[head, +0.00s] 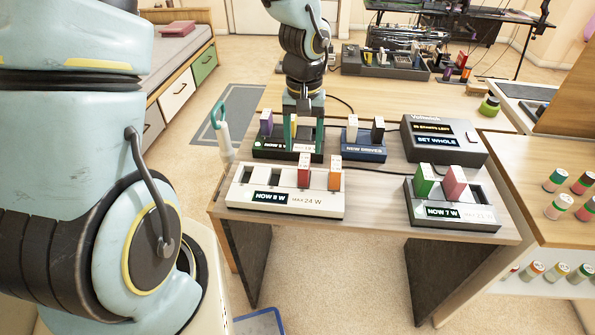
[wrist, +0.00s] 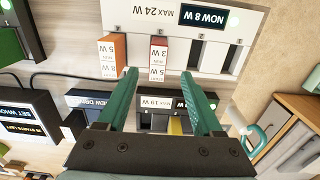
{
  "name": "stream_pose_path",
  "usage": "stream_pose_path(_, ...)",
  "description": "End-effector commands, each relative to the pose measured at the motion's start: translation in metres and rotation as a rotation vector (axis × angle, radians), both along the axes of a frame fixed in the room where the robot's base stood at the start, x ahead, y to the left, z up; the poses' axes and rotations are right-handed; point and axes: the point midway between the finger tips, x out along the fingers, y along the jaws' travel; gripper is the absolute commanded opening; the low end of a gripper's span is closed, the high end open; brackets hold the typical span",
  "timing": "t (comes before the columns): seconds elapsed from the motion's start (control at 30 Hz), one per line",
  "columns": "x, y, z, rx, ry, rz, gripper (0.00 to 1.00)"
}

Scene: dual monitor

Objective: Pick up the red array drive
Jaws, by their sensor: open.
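The red array drive (head: 304,170) stands upright in the white dock (head: 245,203), which reads NOW 8 W, MAX 24 W. An orange drive (head: 334,173) stands to its right in the same dock. In the wrist view the red drive (wrist: 158,57) shows its white labelled face, with the orange drive (wrist: 112,56) to its left. My gripper (head: 303,136) is open and empty, its teal fingers over the black dock behind the white one. In the wrist view the red drive lies beyond and between the fingertips (wrist: 159,75); no contact shows.
The black dock (head: 268,153) holds a purple drive (head: 266,122) and a yellow one, partly hidden by my fingers. A blue dock (head: 364,154), a grey display box (head: 444,138) and a right dock (head: 450,215) with green and pink drives share the table.

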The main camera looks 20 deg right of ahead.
Motion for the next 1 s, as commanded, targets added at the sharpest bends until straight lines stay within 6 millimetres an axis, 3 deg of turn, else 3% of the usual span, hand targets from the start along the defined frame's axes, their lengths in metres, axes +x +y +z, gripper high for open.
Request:
stream_pose_path(0.1, -0.001, 0.0, -0.018, 0.002, 0.002, -0.001, 0.68)
stream_pose_path(0.37, -0.001, 0.0, -0.036, 0.002, 0.001, -0.002, 0.68)
stream_pose_path(0.7, -0.002, -0.002, -0.077, 0.002, 0.001, -0.002, 0.68)
stream_pose_path(1.0, -0.001, -0.002, -0.08, 0.0, -0.001, 0.0, 0.65)
